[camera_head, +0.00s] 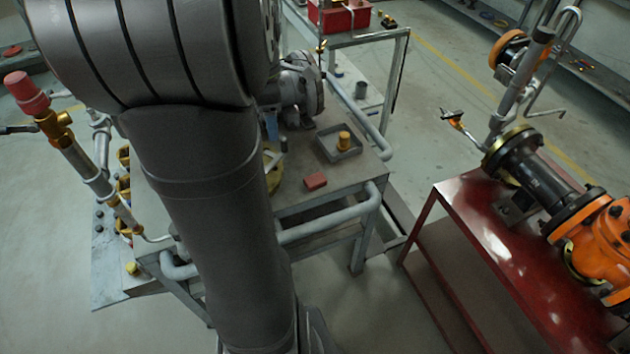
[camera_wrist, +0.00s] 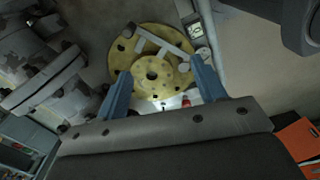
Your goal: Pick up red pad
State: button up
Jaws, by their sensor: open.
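The red pad (camera_head: 315,180) is a small red block lying flat on the grey workbench (camera_head: 345,192), near its front right edge, in the head view. My gripper (camera_wrist: 160,66) shows in the wrist view as two blue fingers spread apart, with nothing held between them. Beyond the fingers is a yellow round flange (camera_wrist: 152,76) with a hole in its middle. A small red spot (camera_wrist: 186,101) shows near the right finger; I cannot tell what it is. In the head view my dark arm hides much of the bench, and my gripper is not clearly seen there.
A square grey tray (camera_head: 325,153) with a brass piece (camera_head: 344,140) stands behind the pad. A grey valve body (camera_head: 303,88) is at the bench's back. A red table (camera_head: 480,230) with an orange valve (camera_head: 605,240) stands at right. Pipes (camera_head: 85,165) stand at left.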

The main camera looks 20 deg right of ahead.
jog(key=d+f+n, duration=0.3)
jog(key=d+f, duration=0.4)
jog(key=d, duration=0.3)
send_over(315, 179)
notch_tip(315, 179, down, 12)
jog(key=shift+r, duration=0.25)
jog(key=shift+f, duration=2.9)
jog(key=shift+c, duration=0.4)
jog(key=c, duration=1)
